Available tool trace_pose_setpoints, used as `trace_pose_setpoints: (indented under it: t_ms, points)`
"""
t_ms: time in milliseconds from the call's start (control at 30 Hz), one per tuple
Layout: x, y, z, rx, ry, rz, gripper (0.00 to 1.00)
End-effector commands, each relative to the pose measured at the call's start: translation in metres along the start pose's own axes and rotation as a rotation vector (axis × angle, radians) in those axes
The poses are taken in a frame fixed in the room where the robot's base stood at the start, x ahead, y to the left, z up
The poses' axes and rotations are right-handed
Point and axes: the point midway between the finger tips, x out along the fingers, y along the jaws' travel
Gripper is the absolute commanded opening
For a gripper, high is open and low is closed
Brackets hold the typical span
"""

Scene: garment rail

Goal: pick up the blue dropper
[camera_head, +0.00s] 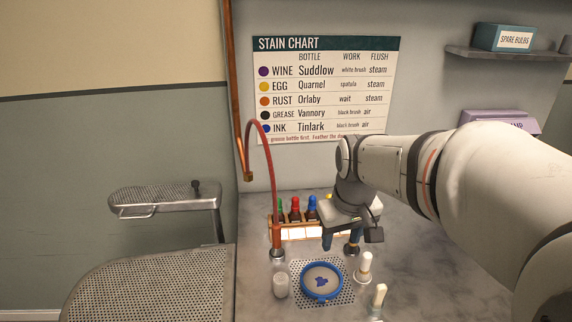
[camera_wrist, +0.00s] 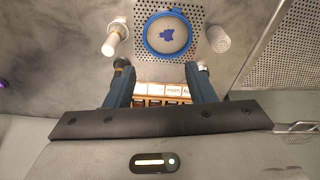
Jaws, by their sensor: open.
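The blue dropper (camera_head: 312,207) stands upright in a wooden rack (camera_head: 290,234), just right of the red dropper (camera_head: 295,207). A green-topped dropper (camera_head: 280,210) is at the rack's left, and a bit of yellow shows beside my gripper. My gripper (camera_head: 340,243) is open and points down, in front of and right of the blue dropper, apart from it. In the wrist view my gripper's two blue fingers (camera_wrist: 160,84) are spread with nothing held. The rack's labelled front (camera_wrist: 164,91) shows between them; the blue dropper cannot be made out there.
A blue-rimmed dish (camera_head: 322,297) with a blue stain sits on a perforated plate before the rack. White-topped brushes (camera_head: 364,268) stand at right, a whitish cylinder (camera_head: 281,286) at left. A red curved hose (camera_head: 270,165) rises left of the rack.

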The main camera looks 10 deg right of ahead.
Motion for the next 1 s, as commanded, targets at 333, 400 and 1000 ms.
trace_pose_setpoints:
  t_ms: [333, 400, 1000]
  points:
    - [0.003, 0.024, -0.14, -0.231, -0.078, -0.023, 0.49]
    - [0.011, 0.028, -0.165, -0.278, -0.093, -0.03, 0.49]
    - [0.086, 0.046, -0.261, -0.502, -0.155, -0.071, 0.49]
